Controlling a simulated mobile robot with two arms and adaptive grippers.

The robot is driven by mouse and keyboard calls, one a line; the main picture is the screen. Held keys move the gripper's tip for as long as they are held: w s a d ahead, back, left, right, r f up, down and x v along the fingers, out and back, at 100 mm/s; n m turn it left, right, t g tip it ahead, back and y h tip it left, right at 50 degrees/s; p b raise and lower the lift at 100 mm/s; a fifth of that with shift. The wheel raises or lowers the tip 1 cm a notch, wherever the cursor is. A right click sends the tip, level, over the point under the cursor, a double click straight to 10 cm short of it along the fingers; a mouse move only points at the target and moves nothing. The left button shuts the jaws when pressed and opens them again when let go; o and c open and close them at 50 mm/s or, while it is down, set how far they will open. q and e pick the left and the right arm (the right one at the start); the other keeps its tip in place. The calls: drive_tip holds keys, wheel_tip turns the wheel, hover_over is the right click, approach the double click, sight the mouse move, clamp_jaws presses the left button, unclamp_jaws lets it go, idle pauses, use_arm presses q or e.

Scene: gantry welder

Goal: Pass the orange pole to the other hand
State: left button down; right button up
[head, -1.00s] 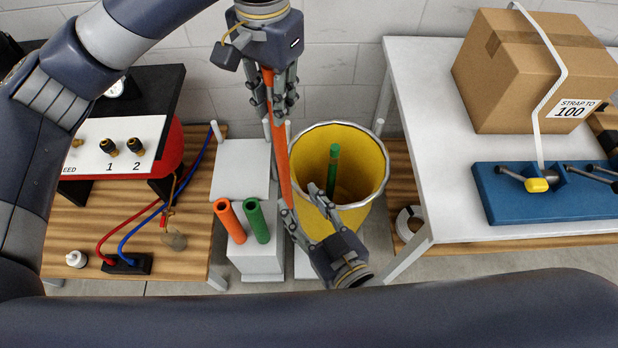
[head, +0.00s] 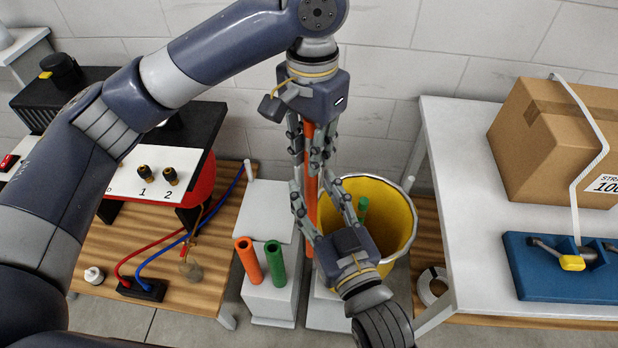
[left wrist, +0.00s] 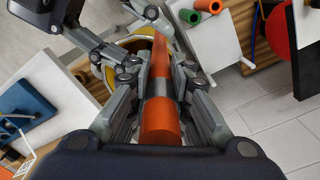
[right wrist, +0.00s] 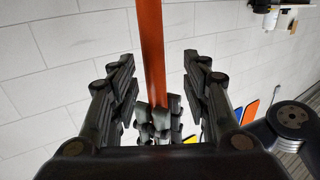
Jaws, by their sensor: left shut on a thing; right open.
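The orange pole (head: 310,180) hangs upright in my left gripper (head: 313,135), which is shut on its upper part. In the left wrist view the pole (left wrist: 160,118) runs between the closed fingers. My right gripper (head: 328,205) comes from below with its fingers pointing up, open, one on each side of the pole in the head view. In the right wrist view the pole (right wrist: 151,45) stands between the spread fingers, with gaps on both sides.
A yellow bin (head: 395,215) with a green pole (head: 363,208) stands just behind and right. A white stand (head: 268,300) holds a short orange tube (head: 248,260) and a green tube (head: 275,262). A table with a cardboard box (head: 550,135) is at the right.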

sight(310, 183)
drive_tip(key=shift+x, duration=1.8)
clamp_jaws()
use_arm(q)
drive_tip(key=c, duration=1.4)
unclamp_jaws()
use_arm(e)
drive_tip(key=shift+r, duration=0.1)
use_arm(q)
drive_tip(key=shift+r, duration=0.15)
